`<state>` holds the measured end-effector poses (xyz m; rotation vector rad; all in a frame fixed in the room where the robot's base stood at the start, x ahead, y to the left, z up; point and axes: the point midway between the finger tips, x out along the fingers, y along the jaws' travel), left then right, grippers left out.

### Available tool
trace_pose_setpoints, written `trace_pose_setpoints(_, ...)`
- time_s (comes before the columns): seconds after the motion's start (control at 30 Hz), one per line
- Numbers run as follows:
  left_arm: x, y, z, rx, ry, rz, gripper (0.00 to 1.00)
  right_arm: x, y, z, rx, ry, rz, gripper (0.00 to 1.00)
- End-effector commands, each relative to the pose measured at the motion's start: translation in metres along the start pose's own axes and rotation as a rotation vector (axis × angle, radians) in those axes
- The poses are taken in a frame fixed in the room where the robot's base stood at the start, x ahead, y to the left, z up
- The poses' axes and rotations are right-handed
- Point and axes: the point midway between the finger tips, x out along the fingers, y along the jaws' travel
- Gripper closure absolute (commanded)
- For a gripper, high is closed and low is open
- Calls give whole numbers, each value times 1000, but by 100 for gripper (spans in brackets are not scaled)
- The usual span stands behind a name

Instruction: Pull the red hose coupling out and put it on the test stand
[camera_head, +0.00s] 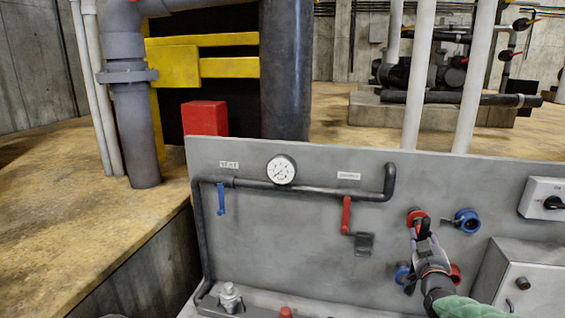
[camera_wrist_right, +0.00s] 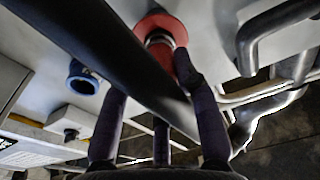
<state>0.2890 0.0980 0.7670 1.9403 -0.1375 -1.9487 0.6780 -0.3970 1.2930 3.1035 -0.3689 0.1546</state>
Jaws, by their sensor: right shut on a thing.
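The red hose coupling (camera_wrist_right: 163,57) sits at a red round port (camera_wrist_right: 158,22) on the grey panel, with a metal ring between them. In the head view the red port (camera_head: 416,215) is at the panel's upper right. My right gripper (camera_head: 424,232) reaches it from below. In the wrist view my right gripper's fingers (camera_wrist_right: 172,100) are shut around the coupling. A thick dark band crosses in front and hides part of the coupling. My left gripper is not in view. I cannot tell which part is the test stand.
The panel (camera_head: 300,225) carries a gauge (camera_head: 281,169), a blue lever (camera_head: 221,198) and a red lever (camera_head: 346,215). Nearby are a blue port (camera_head: 467,220), a lower blue port (camera_head: 402,275) and a lower red port (camera_head: 455,273). A grey box (camera_head: 530,275) stands at right. A metal fitting (camera_head: 230,297) stands at lower left.

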Motion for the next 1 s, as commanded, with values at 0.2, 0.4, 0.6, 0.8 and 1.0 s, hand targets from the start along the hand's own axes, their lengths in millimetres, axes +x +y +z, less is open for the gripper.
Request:
trace_pose_setpoints(0.2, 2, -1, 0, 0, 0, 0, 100, -4, -1, 7, 0, -14, -2, 100)
trace_pose_setpoints(0.4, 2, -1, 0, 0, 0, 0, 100, -4, -1, 8, 0, -14, -3, 100)
trace_pose_setpoints(0.6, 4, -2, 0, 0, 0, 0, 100, -7, -1, 8, 0, -14, -2, 100)
trace_pose_setpoints(0.8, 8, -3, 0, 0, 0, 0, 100, -14, -1, 6, 1, -12, -2, 100)
trace_pose_setpoints(1.0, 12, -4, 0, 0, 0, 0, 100, -20, -1, 3, 1, -7, -1, 100)
